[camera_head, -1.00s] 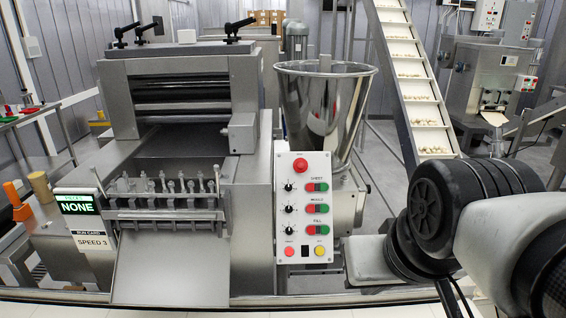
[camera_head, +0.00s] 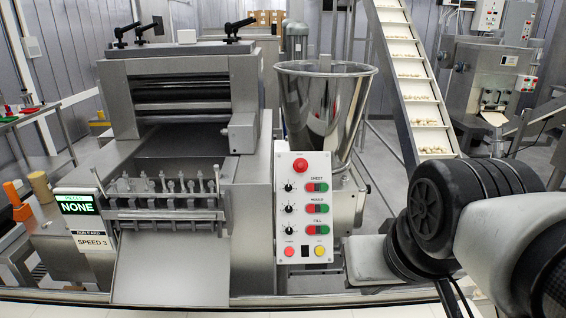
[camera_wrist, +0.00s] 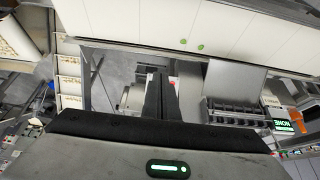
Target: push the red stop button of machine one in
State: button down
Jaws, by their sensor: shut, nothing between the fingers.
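A grey steel pasta machine (camera_head: 255,215) stands at centre left in the head view; no machine number is legible. A white control panel (camera_head: 305,264) is on its front. My gripper (camera_wrist: 161,78) shows in the wrist view as dark fingers, shut and empty.
A steel hopper (camera_head: 322,110) rises behind the panel. A sloped conveyor (camera_head: 414,85) carries small pieces behind my arm. A green display (camera_head: 77,205) reading NONE stands at the machine's left.

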aim_at(301, 165)
jog(key=w+a+n+t+b, duration=0.2)
jog(key=w+n+t+b, duration=0.1)
jog(key=w, duration=1)
jog(key=w+a+n+t+y+b, duration=0.1)
jog(key=w+n+t, duration=0.4)
jog(key=w, duration=0.9)
jog(key=w+a+f+n+t+y+b, duration=0.1)
jog(key=w+a+n+t+b, duration=0.2)
jog(key=w, duration=1.1)
jog(key=n+t+b, duration=0.1)
jog(key=t+b, duration=0.1)
jog(key=b, duration=0.1)
jog(key=shift+w, duration=0.1)
jog(key=shift+d+f, duration=0.1)
jog(key=w+f+b, duration=0.1)
jog(key=w+f, duration=0.3)
jog(key=w, duration=0.3)
jog(key=shift+w+f, duration=0.2)
jog(key=shift+f, duration=0.15)
